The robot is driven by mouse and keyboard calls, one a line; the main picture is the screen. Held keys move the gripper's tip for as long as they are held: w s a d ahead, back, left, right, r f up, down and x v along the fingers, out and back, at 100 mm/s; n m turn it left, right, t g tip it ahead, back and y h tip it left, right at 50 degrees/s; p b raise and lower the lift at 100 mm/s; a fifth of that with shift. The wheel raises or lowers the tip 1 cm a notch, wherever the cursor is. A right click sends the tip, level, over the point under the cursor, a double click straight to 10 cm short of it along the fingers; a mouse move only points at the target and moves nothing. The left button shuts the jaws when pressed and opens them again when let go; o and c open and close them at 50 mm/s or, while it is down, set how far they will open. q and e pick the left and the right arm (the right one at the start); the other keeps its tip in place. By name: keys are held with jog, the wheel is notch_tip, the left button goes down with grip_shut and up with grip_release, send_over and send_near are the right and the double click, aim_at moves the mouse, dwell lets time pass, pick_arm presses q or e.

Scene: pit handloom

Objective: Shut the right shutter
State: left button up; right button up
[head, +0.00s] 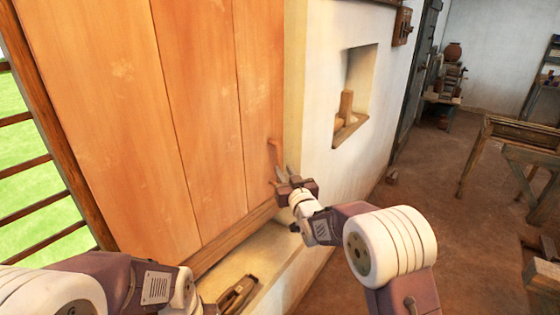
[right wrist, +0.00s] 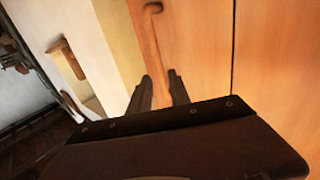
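The right shutter (head: 190,120) is a tall panel of orange-brown planks filling the left half of the head view. It also fills the right of the right wrist view (right wrist: 205,45). A slim curved wooden handle (head: 274,150) is near its right edge; it also shows in the right wrist view (right wrist: 153,30). My right gripper (head: 282,170) is at the handle's lower end. In the right wrist view its fingers (right wrist: 160,80) are apart, with the handle's lower part in line with the gap; contact cannot be told.
A barred window (head: 30,185) shows green at the left. A wall niche (head: 358,90) holds wooden items. A wooden frame (head: 505,135) stands right; the earth floor (head: 440,220) between is mostly clear.

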aim_at(280, 163)
jog(key=p+x, duration=0.1)
jog(key=x, duration=0.4)
jog(key=shift+w, duration=0.25)
jog(key=shift+w+a, duration=0.25)
jog(key=shift+w, duration=0.1)
jog(key=shift+w+d+f, duration=0.1)
jog(key=shift+w, duration=0.15)
grip_shut()
dwell(0.6)
